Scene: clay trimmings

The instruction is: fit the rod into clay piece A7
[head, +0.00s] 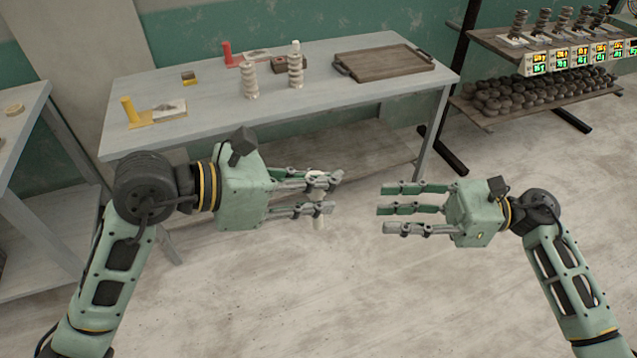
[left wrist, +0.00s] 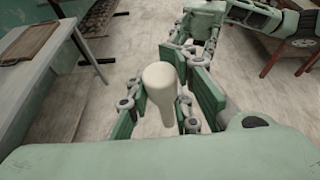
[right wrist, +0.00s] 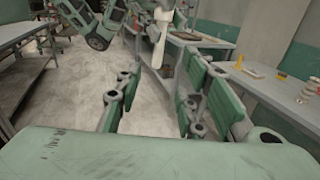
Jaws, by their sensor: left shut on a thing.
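My left gripper (head: 325,192) is shut on a cream rod (head: 318,222), held upright above the floor in front of the table. The rod (left wrist: 160,92) has a rounded, wider top in the left wrist view, and it also shows in the right wrist view (right wrist: 160,42). My right gripper (head: 388,208) is open and empty, facing the left one across a gap. Two pale ridged pieces stand on the table, a left one (head: 249,78) and a right one (head: 295,66). I can read no label A7, so I cannot tell which piece it is.
The grey table (head: 210,95) also bears a brown tray (head: 395,62), a yellow stand (head: 128,110), a red stand (head: 227,53) and a small dark block (head: 188,77). A rack (head: 500,115) with dark lumps and number displays stands at the right. The floor between is clear.

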